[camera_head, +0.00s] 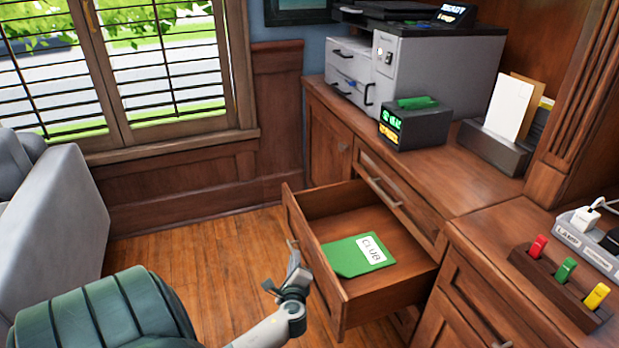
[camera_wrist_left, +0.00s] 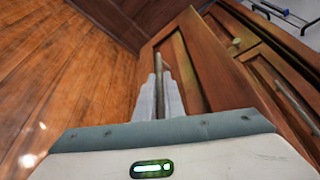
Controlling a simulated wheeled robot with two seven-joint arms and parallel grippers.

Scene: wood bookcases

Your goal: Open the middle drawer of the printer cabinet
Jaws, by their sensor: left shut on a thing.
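The printer cabinet (camera_head: 328,140) is brown wood. A drawer below its closed top drawer (camera_head: 412,205) stands pulled well out, and its front panel (camera_head: 318,278) faces left. A green folder (camera_head: 345,258) with a white CLUB label lies inside. My left gripper (camera_head: 291,262) is at the outer face of this front. In the left wrist view its two pale fingers (camera_wrist_left: 160,98) are shut around the drawer's bar handle (camera_wrist_left: 159,72). Whether more drawers lie below is hidden by the open one. My right gripper is not in view.
A printer (camera_head: 430,70), a black box (camera_head: 415,123) with a green display and a paper holder (camera_head: 493,147) stand on the cabinet top. Bare wood floor (camera_head: 205,250) lies between.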

